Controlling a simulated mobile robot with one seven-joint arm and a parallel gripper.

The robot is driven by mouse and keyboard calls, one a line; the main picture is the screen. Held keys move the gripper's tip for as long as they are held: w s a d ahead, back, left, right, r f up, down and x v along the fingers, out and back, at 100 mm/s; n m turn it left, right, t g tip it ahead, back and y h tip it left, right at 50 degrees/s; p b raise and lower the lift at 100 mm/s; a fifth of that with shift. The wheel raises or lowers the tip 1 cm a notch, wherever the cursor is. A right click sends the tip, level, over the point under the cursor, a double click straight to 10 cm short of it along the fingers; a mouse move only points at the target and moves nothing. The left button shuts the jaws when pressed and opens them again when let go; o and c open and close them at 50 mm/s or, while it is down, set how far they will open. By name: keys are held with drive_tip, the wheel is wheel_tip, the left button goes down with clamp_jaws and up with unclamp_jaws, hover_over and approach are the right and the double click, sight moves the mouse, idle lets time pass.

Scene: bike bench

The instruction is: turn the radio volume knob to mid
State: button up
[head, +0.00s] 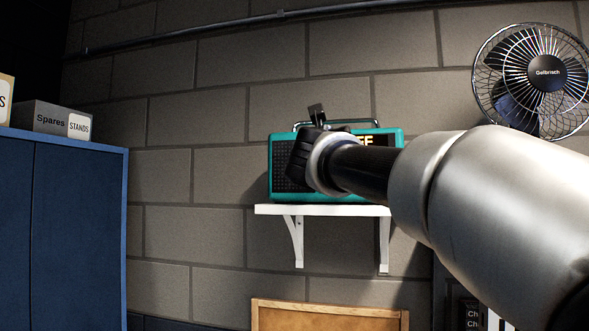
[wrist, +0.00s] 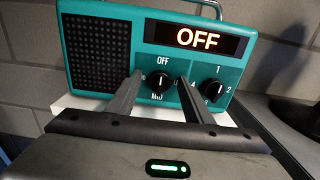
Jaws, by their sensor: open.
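The teal radio (head: 396,140) stands on a white wall shelf, partly hidden behind my arm in the head view. In the wrist view the radio (wrist: 240,52) shows its front, and its display (wrist: 210,39) reads OFF. The black volume knob (wrist: 160,86) is below the display, with OFF printed above it and MID below. Its pale mark appears to point up towards OFF. My gripper (wrist: 159,77) is open, with one finger on each side of this knob. I cannot tell whether the fingers touch it. In the head view my gripper (head: 306,150) is in front of the radio.
A second, numbered knob (wrist: 211,89) sits close to the right finger. The white shelf (head: 320,210) is under the radio. A fan (head: 545,75) is at the upper right. A blue cabinet (head: 70,220) with a Spares box (head: 50,118) on top stands at left.

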drive_tip(key=c, duration=1)
drive_tip(key=shift+m, duration=0.3)
